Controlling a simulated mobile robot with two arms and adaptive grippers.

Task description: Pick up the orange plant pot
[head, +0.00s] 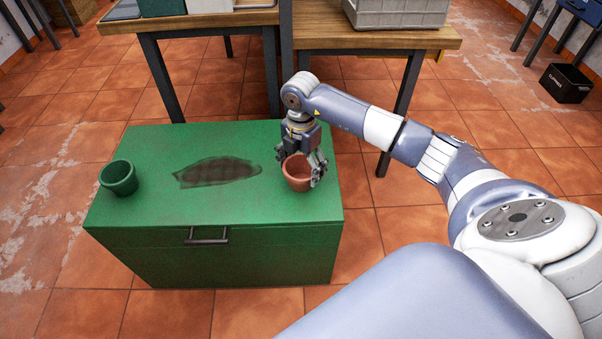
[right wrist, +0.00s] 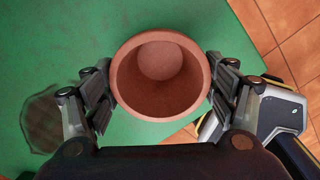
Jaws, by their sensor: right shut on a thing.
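The orange plant pot (head: 297,181) is upright and looks empty, over the right end of the green chest's top in the head view. My right gripper (head: 302,165) is above it with a finger on either side, shut on the pot. In the right wrist view the pot (right wrist: 160,75) sits between the two fingers of the gripper (right wrist: 160,90), its open mouth facing the camera. I cannot tell whether its base touches the chest. My left gripper is not in view.
A green pot (head: 119,178) stands at the left end of the green chest (head: 200,144). A dark stain (head: 217,172) marks the middle of its top, otherwise clear. Wooden tables (head: 375,32) with a grey crate (head: 398,13) stand behind. A black bin (head: 566,84) is far right.

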